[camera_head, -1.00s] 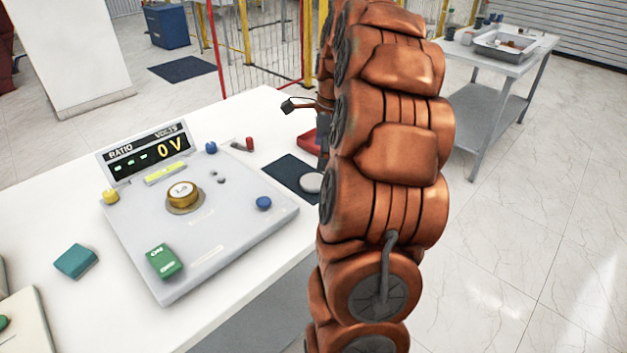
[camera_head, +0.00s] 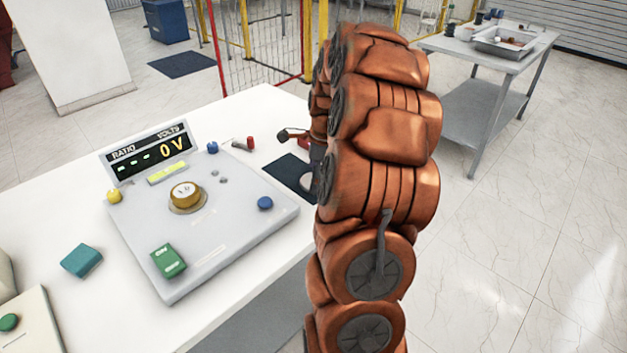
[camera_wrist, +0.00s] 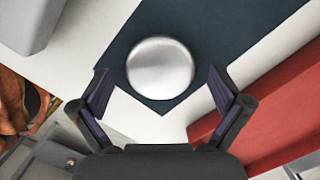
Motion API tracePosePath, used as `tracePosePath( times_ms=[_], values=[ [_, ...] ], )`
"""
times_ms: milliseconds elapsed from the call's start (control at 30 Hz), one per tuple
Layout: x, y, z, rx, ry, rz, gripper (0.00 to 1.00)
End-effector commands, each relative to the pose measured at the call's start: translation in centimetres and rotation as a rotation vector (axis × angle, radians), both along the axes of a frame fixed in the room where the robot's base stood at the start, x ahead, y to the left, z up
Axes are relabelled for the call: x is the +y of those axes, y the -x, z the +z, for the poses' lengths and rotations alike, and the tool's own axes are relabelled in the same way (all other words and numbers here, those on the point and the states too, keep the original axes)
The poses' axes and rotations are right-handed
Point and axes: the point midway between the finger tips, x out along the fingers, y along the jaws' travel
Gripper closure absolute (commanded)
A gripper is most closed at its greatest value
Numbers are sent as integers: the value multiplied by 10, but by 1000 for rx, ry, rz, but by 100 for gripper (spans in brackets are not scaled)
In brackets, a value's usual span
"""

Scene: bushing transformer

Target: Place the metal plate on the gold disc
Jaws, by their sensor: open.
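The metal plate is a round silver disc (camera_wrist: 160,67) lying on a dark blue mat (camera_wrist: 203,30). In the head view the plate (camera_head: 307,183) is partly hidden behind my arm. In the head view my gripper is mostly hidden by my arm. The gold disc (camera_head: 174,208) sits on the grey panel (camera_head: 235,229), under a gold knob-like piece with a pale top (camera_head: 185,189).
A red object (camera_wrist: 262,112) lies beside the mat. A teal block (camera_head: 81,261) rests on the white table.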

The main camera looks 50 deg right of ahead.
Motion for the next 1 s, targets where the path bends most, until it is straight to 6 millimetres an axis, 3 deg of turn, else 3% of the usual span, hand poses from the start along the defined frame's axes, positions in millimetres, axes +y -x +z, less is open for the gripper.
tracePosePath(
  times_ms=[133,833,1000],
  values=[
    [0,0,0,-1,1,0,1],
    [0,0,0,0,0,0,74],
    [0,0,0,0,0,0,75]
  ],
)
